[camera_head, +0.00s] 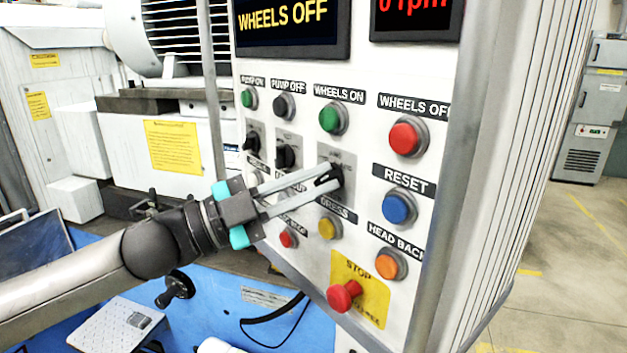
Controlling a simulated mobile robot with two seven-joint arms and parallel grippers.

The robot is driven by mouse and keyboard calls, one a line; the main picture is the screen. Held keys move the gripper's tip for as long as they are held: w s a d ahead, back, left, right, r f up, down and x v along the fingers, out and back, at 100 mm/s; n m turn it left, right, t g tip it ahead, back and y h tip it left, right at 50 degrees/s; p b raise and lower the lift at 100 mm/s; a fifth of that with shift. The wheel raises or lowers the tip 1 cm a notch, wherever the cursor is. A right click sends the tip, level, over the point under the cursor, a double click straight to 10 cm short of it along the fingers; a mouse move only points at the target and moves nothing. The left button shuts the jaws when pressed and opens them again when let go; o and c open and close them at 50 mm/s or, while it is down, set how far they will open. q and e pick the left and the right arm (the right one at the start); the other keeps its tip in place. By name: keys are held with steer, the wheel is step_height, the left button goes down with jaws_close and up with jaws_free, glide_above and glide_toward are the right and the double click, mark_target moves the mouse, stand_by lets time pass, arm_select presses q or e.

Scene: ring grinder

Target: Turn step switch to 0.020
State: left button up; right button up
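The control panel (364,165) carries three black rotary switches on grey plates. The right one, a black rotary switch (336,173), is at my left gripper (335,176); its plate's small lettering is unreadable, so I cannot tell its setting or confirm it is the step switch. The two long grey fingers reach it from the lower left, one above and one below its black knob, partly hiding it. A gap shows between the fingers; whether they press on the knob is unclear. The middle switch (287,156) and left switch (254,140) stand free. My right gripper is not in view.
Close around are the green wheels-on button (332,119), yellow dress button (328,228), blue reset button (398,207) and red stop button (343,295). A display (290,22) above reads "WHEELS OFF". A vertical grey post (210,100) stands left of the panel.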

arm_select(q)
steer(key=o, duration=0.4)
steer(key=shift+f, duration=0.1)
steer(key=shift+c, duration=0.2)
steer(key=shift+d, duration=0.1)
steer(key=b+v, duration=0.6)
steer(key=v, duration=0.9)
